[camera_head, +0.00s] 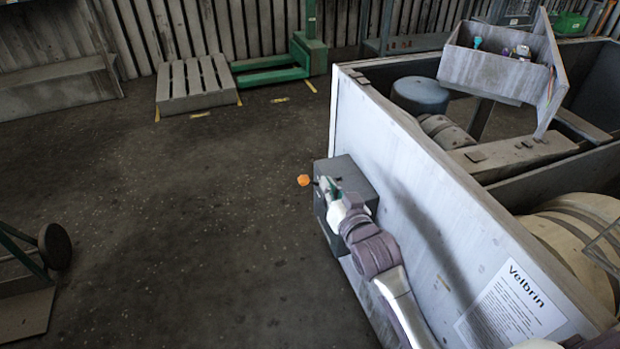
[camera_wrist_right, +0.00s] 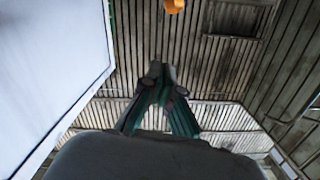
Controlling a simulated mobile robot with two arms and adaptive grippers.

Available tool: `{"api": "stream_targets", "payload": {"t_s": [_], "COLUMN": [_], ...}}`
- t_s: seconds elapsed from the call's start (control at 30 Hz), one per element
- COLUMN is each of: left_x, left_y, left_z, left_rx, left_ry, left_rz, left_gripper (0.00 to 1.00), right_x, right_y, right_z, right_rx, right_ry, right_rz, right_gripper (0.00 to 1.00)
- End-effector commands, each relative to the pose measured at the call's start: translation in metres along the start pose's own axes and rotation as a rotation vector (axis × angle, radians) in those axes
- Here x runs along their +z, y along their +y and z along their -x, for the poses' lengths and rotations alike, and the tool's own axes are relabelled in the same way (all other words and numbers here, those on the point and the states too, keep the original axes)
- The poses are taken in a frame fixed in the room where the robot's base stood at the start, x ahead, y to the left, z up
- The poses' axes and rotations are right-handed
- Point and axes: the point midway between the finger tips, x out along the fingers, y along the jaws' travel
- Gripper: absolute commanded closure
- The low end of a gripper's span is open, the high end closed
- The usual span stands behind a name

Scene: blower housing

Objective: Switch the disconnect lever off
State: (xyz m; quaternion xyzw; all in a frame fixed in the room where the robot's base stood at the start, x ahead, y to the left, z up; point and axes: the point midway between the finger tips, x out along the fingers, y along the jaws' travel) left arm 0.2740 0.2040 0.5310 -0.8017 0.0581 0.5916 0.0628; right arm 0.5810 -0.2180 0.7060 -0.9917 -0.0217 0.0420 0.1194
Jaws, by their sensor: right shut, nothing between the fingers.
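The disconnect box is a dark grey box (camera_head: 350,172) on the outer side wall of the blower housing. An orange knob (camera_head: 304,180), which looks like the lever's end, stands out to the left of the box. It also shows at the top edge of the right wrist view (camera_wrist_right: 174,5). My right gripper (camera_head: 326,184) is shut and empty in front of the box, just right of the knob, with a gap between them. Its closed fingertips show in the right wrist view (camera_wrist_right: 158,70). The lever's shaft is hidden or too small to make out. My left gripper is out of view.
The housing's pale side wall (camera_head: 440,200) runs along the right of my right arm. An open parts bin (camera_head: 495,70) sits on the housing's top. A pallet (camera_head: 195,85) and green jack (camera_head: 305,60) stand at the back.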

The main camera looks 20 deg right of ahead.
Motion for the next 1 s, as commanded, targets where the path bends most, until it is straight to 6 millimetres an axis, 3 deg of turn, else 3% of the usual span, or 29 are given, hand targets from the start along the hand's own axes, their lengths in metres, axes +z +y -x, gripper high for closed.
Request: {"api": "stream_targets", "payload": {"t_s": [0.17, 0.4, 0.5, 0.7, 1.0], "left_x": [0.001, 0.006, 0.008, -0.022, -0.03], "left_y": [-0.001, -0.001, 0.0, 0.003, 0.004], "left_z": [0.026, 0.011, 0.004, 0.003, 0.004], "left_rx": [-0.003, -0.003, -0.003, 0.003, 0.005], "left_ry": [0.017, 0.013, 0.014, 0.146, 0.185], "left_rz": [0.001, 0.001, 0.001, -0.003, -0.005], "left_gripper": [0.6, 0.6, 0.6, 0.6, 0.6], "right_x": [0.001, 0.005, 0.028, 0.036, 0.039], "right_y": [0.0, 0.0, 0.001, 0.0, 0.0], "right_z": [-0.038, -0.088, -0.09, -0.092, -0.093], "right_rx": [-0.001, 0.0, 0.0, 0.0, -0.001], "right_ry": [0.003, -0.001, -0.004, -0.001, -0.001], "right_rz": [0.0, 0.0, -0.001, -0.001, 0.0], "right_gripper": [1.0, 1.0, 1.0, 1.0, 1.0]}}
